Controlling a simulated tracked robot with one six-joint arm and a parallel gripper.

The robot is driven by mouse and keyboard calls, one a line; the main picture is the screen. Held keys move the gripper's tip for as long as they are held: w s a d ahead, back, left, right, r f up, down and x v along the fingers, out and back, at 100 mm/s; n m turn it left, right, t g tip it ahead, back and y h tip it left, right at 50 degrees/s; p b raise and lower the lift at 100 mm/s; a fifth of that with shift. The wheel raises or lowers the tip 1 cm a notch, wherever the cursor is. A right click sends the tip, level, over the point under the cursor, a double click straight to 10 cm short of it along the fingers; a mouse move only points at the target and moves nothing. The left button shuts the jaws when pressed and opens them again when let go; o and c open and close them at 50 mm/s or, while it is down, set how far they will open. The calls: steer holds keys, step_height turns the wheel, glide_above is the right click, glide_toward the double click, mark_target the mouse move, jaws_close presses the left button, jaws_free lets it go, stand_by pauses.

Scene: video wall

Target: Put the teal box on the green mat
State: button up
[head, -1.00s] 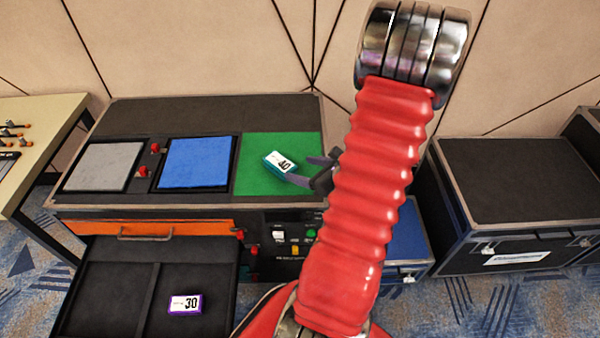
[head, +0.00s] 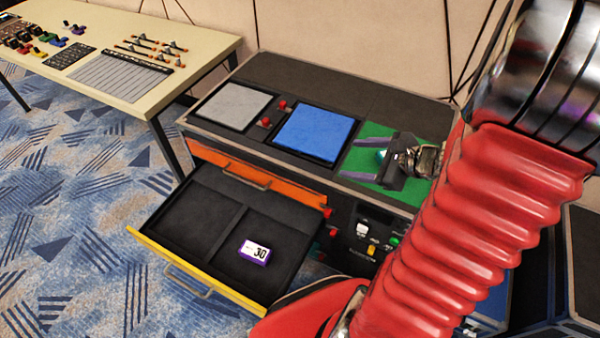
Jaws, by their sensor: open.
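The teal box (head: 381,156) shows only as a small piece between my gripper's fingers, over the green mat (head: 374,130); most of it is hidden by the gripper. It appears to lie on the mat. My gripper (head: 348,160) is open above the mat, its two grey fingers spread and pointing left. Whether a finger touches the box cannot be told. My red arm covers the right side of the view and part of the mat's right side.
A blue mat (head: 313,134) and a grey mat (head: 234,106) lie left of the green one on the dark console. Below, an open drawer (head: 190,222) holds a purple box (head: 255,250) marked 30. A table (head: 210,45) with tools stands at the back left.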

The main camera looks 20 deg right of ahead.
steer(key=s+a+r+n+g, duration=0.2)
steer(key=a+r+n+g, duration=0.1)
steer(key=a+n, duration=0.45)
steer(key=s+a+r+n+g, duration=0.2)
steer(key=a+r+n, duration=0.3)
steer(key=a, duration=0.4)
steer(key=s+a+r+n+h, duration=0.4)
steer(key=s+r+n, duration=0.2)
steer(key=n, duration=0.7)
steer(key=shift+r+n+t, duration=0.3)
steer(key=shift+r+n, duration=0.05)
steer(key=shift+r, duration=0.45)
steer(key=shift+c, duration=0.5)
